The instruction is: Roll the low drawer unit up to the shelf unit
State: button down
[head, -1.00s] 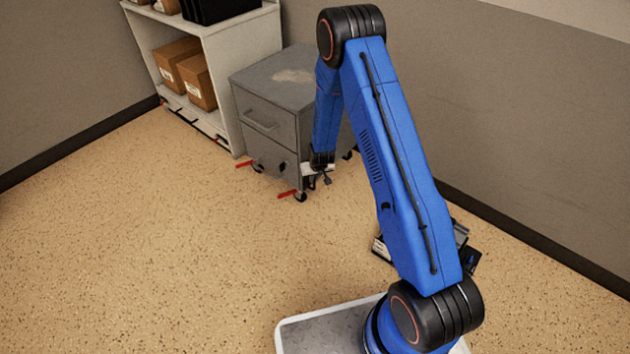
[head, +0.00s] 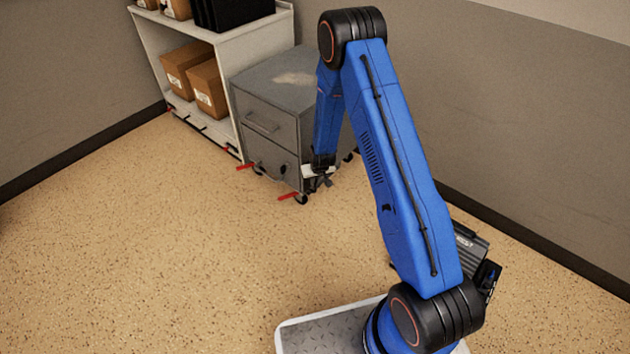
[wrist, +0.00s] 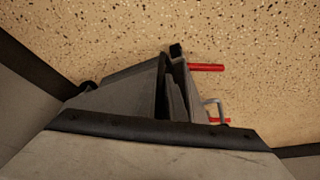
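The low drawer unit (head: 258,150) is a grey two-drawer cabinet on casters with red levers. It stands beside the right end of the shelf unit (head: 236,101) and overlaps it in the head view; I cannot tell whether they touch. My gripper (head: 318,181) is low at the drawer unit's near right corner, by its side face, partly hidden by my arm. Contact and finger opening are unclear. In the wrist view, the unit's drawer handle (wrist: 216,106) and a red lever (wrist: 206,68) show close by.
The shelf unit holds cardboard boxes (head: 208,88) and black files (head: 232,10). A dark case (head: 472,248) is partly hidden behind my arm on the right. A wall with dark skirting runs along the right. The speckled floor at left and front is clear.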

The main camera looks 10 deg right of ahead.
jog(key=c, duration=1.8)
grip_release()
jog(key=shift+w+a+r, duration=0.1)
jog(key=shift+w+a, duration=0.15)
jog(key=shift+w, duration=0.05)
jog(key=shift+c, duration=0.2)
jog(key=shift+s, duration=0.1)
jog(key=v, duration=1.7)
jog(key=shift+d, duration=0.15)
jog(key=shift+s+r, duration=0.1)
